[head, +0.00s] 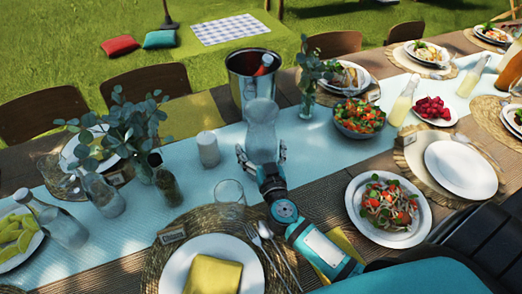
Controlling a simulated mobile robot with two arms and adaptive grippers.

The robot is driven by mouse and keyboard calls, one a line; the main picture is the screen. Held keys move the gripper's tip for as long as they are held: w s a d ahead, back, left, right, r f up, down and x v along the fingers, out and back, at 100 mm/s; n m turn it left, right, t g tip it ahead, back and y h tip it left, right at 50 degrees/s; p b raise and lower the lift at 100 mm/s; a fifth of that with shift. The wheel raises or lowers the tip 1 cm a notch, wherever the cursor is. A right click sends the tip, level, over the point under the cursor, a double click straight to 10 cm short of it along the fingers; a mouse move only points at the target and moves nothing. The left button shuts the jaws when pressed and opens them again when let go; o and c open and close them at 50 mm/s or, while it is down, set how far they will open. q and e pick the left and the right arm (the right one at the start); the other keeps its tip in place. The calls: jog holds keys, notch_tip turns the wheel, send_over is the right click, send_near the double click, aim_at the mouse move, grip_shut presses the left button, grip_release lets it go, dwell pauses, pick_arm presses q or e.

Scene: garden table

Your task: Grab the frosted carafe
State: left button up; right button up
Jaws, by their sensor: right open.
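The frosted carafe (262,127) stands upright on the light blue runner, just in front of the metal bucket. My right gripper (262,152) is at its near side, with one finger to the left and one to the right of its lower part. The fingers are open; whether they touch the glass I cannot tell. The carafe's base is hidden by the gripper. My left gripper is not in view.
The metal bucket (240,66) stands right behind the carafe. A salad bowl (360,118) and a vase of greenery (308,98) are to the right.

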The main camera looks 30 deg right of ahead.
jog(key=c, duration=1.5)
jog(key=shift+r, duration=0.15)
jog(key=shift+c, duration=0.2)
jog(key=shift+r, duration=0.15)
